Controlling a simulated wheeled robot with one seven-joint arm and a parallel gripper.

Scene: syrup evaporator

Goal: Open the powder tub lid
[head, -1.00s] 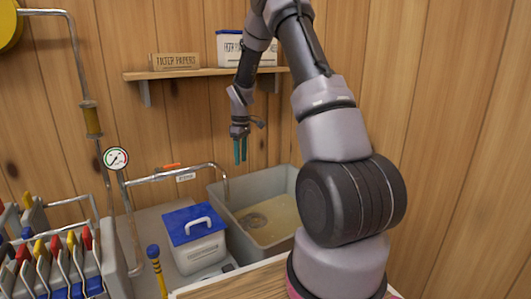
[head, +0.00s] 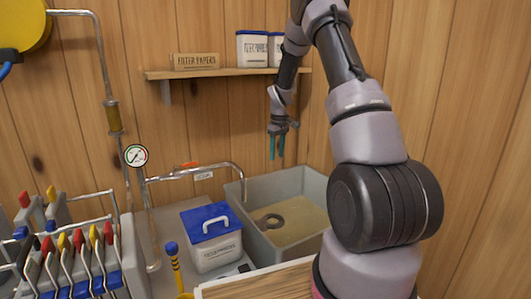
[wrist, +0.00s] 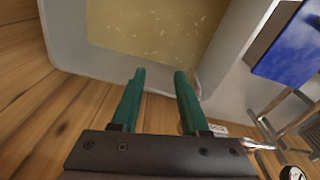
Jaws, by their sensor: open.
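The powder tub (head: 218,253) is a white box with a printed label, standing on the counter left of the sink. Its blue lid (head: 205,221) with a white handle (head: 215,226) is shut on it. The blue lid also shows at the upper right of the wrist view (wrist: 290,50). My gripper (head: 277,147) hangs fingers-down above the back of the sink, to the right of and above the tub. In the wrist view its teal fingers (wrist: 158,75) are apart with nothing between them.
A grey sink (head: 300,187) holds yellowish liquid and a dark ring (head: 270,221). A pipe tap (head: 200,170) arches behind the tub. A shelf (head: 225,73) carries filter papers (head: 196,61) and white tubs (head: 252,49). Levers with coloured knobs (head: 78,240) stand at left.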

